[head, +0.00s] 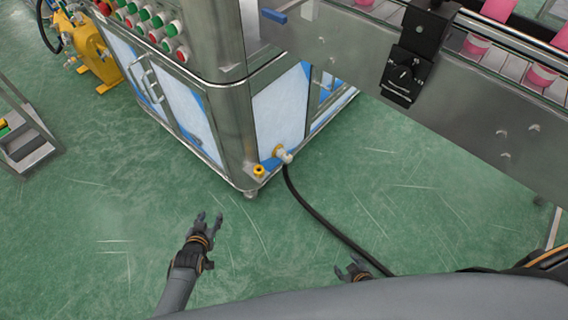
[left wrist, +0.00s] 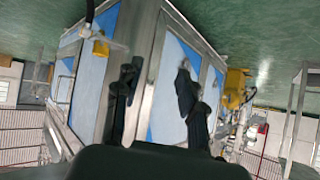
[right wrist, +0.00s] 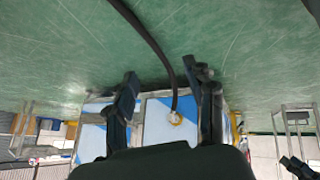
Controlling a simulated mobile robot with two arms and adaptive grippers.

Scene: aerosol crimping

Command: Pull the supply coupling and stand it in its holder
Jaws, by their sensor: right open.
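The supply coupling (head: 285,156) is a small pale fitting plugged at a yellow port low on the machine cabinet's corner. A black hose (head: 325,224) runs from it across the floor. A yellow ring-like cup (head: 259,170), apparently the holder, sits on a bracket just left of it. My left gripper (head: 209,222) is open and empty, in front of the cabinet and apart from it. My right gripper (head: 351,269) is open and empty near the hose. In the right wrist view the coupling (right wrist: 175,118) and hose (right wrist: 157,45) show between its fingers, further off.
The steel cabinet (head: 232,110) has blue-and-white panels and several red and green buttons on top. A steel conveyor (head: 440,110) with pink items crosses the upper right. A yellow machine part (head: 95,60) stands at the left, and a grey stand (head: 25,140) at the far left. The green floor between is clear.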

